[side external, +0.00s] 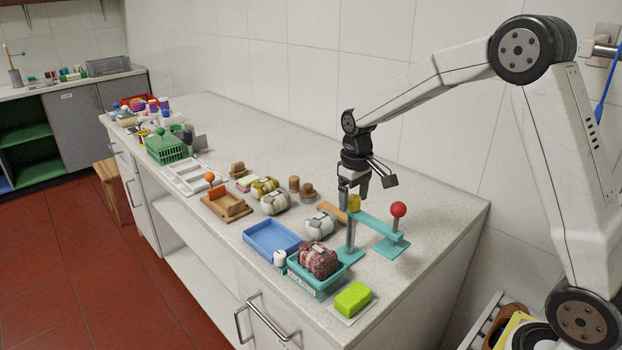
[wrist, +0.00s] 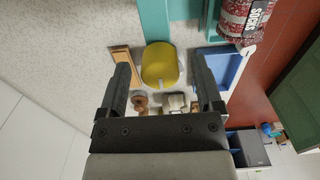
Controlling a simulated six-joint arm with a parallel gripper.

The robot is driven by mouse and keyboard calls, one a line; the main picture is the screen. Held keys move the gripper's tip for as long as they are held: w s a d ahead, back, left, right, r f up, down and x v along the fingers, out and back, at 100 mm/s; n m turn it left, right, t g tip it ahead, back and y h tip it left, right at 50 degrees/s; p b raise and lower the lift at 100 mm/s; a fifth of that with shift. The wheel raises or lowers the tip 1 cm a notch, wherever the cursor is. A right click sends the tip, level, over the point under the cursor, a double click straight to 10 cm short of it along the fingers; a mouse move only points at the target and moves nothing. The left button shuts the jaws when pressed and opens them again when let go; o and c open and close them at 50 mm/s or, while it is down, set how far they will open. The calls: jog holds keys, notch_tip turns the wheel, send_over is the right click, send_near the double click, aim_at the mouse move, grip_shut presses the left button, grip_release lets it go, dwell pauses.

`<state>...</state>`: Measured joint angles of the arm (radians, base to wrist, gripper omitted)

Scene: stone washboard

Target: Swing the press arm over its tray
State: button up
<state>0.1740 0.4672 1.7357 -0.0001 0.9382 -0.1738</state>
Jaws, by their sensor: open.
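The teal press has an upright post (side external: 350,240) and a flat press arm (side external: 378,224) reaching right, away from the tray, to a red ball knob (side external: 398,209). A yellow cylinder (side external: 354,203) is at the post's top; it also shows in the wrist view (wrist: 159,66). The teal tray (side external: 316,288) stands left of the post and holds a dark red patterned bundle (side external: 318,258). My gripper (side external: 353,204) points down at the post's top. In the wrist view its open fingers (wrist: 162,66) stand either side of the yellow cylinder, with gaps visible.
A blue tray (side external: 271,238), a small white jar (side external: 280,258) and wrapped bundles (side external: 320,225) lie left of the press. A green sponge (side external: 353,298) is near the front edge. A wooden strip (side external: 332,212) lies behind the post. The counter right of the press is clear.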

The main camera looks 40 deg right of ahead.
jog(key=shift+f, duration=0.3)
grip_shut()
